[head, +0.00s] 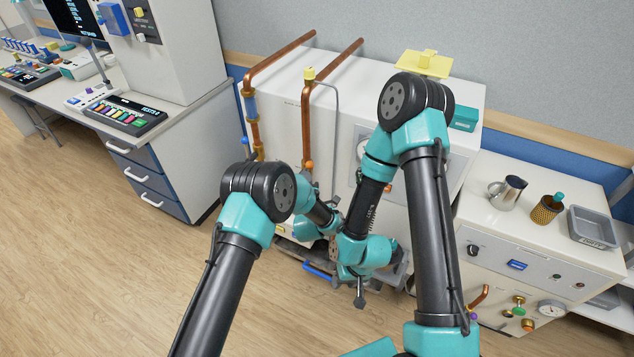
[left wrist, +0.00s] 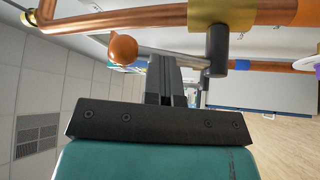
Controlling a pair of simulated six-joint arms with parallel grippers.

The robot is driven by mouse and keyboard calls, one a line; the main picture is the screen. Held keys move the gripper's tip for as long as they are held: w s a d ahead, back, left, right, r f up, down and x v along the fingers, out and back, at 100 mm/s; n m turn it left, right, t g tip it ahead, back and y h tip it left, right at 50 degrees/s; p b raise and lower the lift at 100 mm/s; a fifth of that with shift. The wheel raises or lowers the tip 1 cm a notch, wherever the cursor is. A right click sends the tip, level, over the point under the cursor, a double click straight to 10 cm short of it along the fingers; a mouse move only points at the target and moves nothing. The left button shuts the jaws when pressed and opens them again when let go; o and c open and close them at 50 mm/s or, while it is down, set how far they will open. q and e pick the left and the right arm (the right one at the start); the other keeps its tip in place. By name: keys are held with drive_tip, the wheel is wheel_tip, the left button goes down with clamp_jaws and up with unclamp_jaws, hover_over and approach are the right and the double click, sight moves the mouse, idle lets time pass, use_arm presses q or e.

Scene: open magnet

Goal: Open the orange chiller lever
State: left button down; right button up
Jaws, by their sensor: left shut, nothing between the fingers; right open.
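The orange chiller lever shows in the left wrist view as an orange ball knob (left wrist: 123,49) on a grey rod, running toward a dark stem on a copper pipe. In the head view a small orange spot (head: 309,165) on the copper pipework may be the same knob; my arms hide much around it. My left gripper (left wrist: 165,65) is shut and empty, its fingertips close to the rod beside the knob; I cannot tell whether they touch. My right gripper (head: 360,296) is open and empty, low in front of the white cabinet (head: 440,148).
Copper pipes (head: 306,110) rise along the cabinet's left side. A bench with drawers (head: 155,178) stands at the left. A white unit (head: 530,232) at the right carries a metal jug (head: 507,192) and a grey tray (head: 594,227). The wooden floor at front left is clear.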

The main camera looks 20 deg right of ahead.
use_arm(q)
drive_tip(key=shift+w+a+r+n+g+y, duration=0.2)
drive_tip(key=shift+n+g, duration=0.05)
drive_tip(key=shift+n, duration=0.3)
drive_tip(key=shift+w+a+r+n+g+y, duration=0.15)
drive_tip(key=shift+w+r+n+g+y, duration=0.1)
drive_tip(key=shift+n, duration=0.3)
use_arm(e)
drive_tip(key=shift+s+d, duration=0.2)
drive_tip(key=shift+d, duration=0.1)
use_arm(q)
drive_tip(key=shift+s+f, duration=0.1)
drive_tip(key=shift+s, duration=0.05)
drive_tip(key=v, duration=0.7)
drive_tip(key=shift+s, duration=0.15)
drive_tip(key=shift+a, duration=0.1)
